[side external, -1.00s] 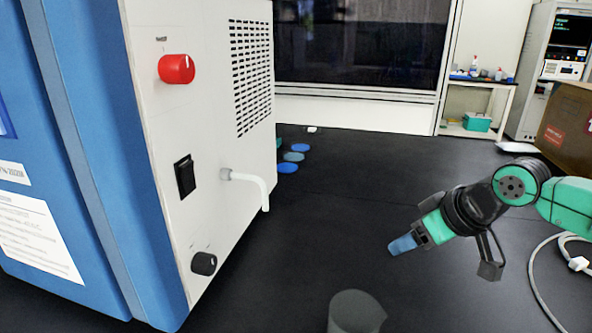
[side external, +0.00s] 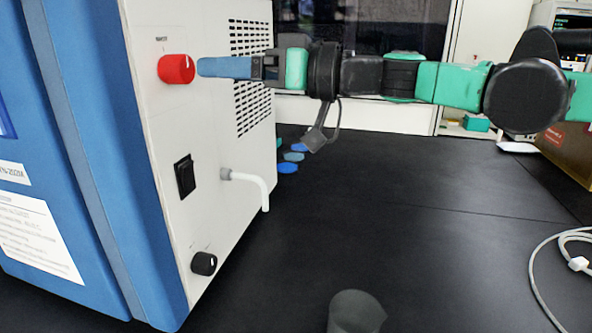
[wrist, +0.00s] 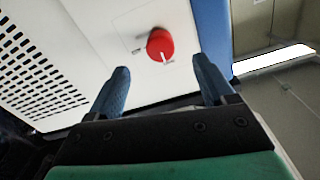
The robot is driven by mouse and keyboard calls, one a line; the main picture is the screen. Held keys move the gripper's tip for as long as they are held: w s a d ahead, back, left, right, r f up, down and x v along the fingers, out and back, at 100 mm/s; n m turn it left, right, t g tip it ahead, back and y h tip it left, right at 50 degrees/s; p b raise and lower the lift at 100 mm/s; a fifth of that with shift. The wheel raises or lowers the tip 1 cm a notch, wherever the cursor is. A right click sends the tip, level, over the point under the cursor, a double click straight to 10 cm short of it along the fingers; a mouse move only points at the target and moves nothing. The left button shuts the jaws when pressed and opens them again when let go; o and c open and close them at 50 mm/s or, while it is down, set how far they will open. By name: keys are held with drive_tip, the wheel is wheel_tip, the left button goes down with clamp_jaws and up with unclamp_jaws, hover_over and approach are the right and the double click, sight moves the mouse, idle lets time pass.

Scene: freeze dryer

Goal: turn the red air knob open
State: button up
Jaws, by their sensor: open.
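The red air knob (side external: 176,69) sits high on the white side panel of the blue and white freeze dryer (side external: 190,130). My gripper (side external: 202,67) is level with the knob in the side view, its blue fingers pointing at it from the right. In the wrist view the red knob (wrist: 160,45) shows beyond and between the two spread blue fingers (wrist: 162,75), with a white mark on its lower edge. The fingers are open and empty. The knob looks clear of them, a short way ahead.
Below the knob are a black switch (side external: 185,176), a white bent spout (side external: 250,184) and a black knob (side external: 204,263). A grey cup (side external: 356,312) stands at the front. A white cable (side external: 560,240) lies at the right. The middle of the dark bench is clear.

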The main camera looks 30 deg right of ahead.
sight(188, 70)
drive_tip(key=shift+x, duration=2.65)
clamp_jaws()
